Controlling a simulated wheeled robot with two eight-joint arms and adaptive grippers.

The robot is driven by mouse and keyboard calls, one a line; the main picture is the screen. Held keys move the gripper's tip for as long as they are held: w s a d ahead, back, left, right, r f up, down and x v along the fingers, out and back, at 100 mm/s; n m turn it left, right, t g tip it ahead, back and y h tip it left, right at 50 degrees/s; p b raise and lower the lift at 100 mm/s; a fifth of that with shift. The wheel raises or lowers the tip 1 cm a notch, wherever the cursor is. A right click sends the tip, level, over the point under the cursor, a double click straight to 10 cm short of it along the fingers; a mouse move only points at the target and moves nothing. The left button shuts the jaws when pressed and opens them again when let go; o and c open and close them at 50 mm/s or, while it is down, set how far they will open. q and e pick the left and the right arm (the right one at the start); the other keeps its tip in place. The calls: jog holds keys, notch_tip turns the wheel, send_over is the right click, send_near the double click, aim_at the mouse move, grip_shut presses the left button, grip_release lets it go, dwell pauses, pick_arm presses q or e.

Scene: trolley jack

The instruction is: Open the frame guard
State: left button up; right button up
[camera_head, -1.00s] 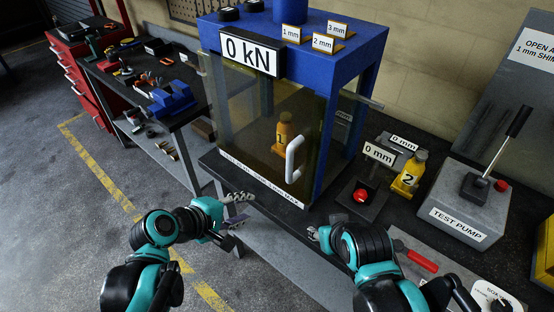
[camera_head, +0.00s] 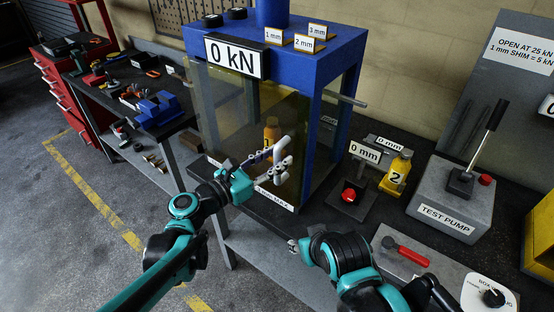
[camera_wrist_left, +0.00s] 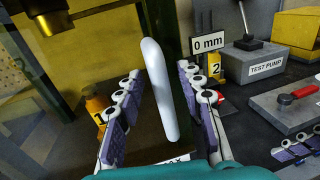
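The frame guard is a yellow-tinted clear panel (camera_head: 231,122) on the front of the blue press frame (camera_head: 310,140). It appears closed. Its white upright handle (camera_wrist_left: 160,92) stands between the two fingers of my left gripper (camera_wrist_left: 160,105) in the left wrist view. The fingers are open, with a visible gap on each side of the handle. In the head view my left gripper (camera_head: 272,161) is in front of the guard and partly hides the handle. My right gripper (camera_head: 296,246) is low in front of the bench edge, and its finger opening is unclear.
Yellow bottle jack 1 (camera_head: 271,131) stands behind the guard. Jack 2 (camera_head: 397,174), a red button (camera_head: 349,194) and the test pump (camera_head: 447,200) are to the right. Floor is clear at left.

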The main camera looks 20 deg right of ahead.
pick_arm(q)
jog(key=shift+w+d, duration=0.15)
jog(key=shift+d, duration=0.2)
grip_shut()
jog(key=shift+a, duration=0.1)
